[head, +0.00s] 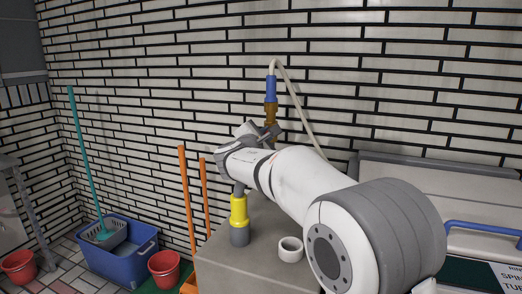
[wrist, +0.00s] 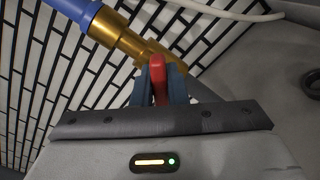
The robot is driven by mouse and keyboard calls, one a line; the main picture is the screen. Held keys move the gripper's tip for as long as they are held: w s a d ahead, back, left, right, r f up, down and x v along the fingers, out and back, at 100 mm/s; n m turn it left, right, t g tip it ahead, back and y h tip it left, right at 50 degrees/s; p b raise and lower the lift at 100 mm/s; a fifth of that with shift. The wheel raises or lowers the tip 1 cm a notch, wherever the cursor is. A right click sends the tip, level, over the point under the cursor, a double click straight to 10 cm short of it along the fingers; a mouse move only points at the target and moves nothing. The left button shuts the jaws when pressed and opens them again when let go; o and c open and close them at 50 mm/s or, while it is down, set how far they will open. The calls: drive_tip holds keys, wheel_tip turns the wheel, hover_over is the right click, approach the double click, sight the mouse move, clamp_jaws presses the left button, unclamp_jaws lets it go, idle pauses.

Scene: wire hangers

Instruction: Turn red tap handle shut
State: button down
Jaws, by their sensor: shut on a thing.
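The red tap handle (wrist: 158,78) shows in the wrist view between the two fingers of my gripper (wrist: 160,88), which is shut on it. The handle joins a brass tap body (wrist: 122,38) with a blue fitting (wrist: 75,8) above it. In the head view the brass tap (head: 270,112) stands against the tiled wall, below the blue fitting (head: 271,88). My gripper (head: 265,132) is at the tap there, and the red handle is hidden behind it. The exact turn angle of the handle cannot be told.
A white hose (head: 297,103) bends over from the fitting and runs down the wall. A yellow and grey bottle (head: 239,214) and a white ring-shaped roll (head: 290,249) are on the grey counter (head: 222,258) below my arm. Orange handles (head: 187,195) stand left of it.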

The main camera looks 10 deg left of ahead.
drive_tip(key=m+b, duration=0.2)
drive_tip(key=f+m+b, duration=0.1)
drive_tip(key=m+b, duration=0.1)
drive_tip(key=b, duration=0.1)
drive_tip(key=shift+m+b, duration=0.3)
drive_tip(key=shift+b, duration=0.05)
drive_tip(key=m+b, duration=0.3)
drive_tip(key=b, duration=0.1)
drive_tip(key=shift+r+m, duration=0.1)
drive_tip(key=shift+m, duration=0.3)
drive_tip(key=c, duration=1.4)
unclamp_jaws()
drive_tip(key=shift+r, duration=0.1)
drive_tip(key=shift+c, duration=0.2)
drive_tip(key=s+a, duration=0.1)
drive_tip(key=s, duration=0.6)
drive_tip(key=shift+s, duration=0.4)
drive_tip(key=shift+p, duration=0.3)
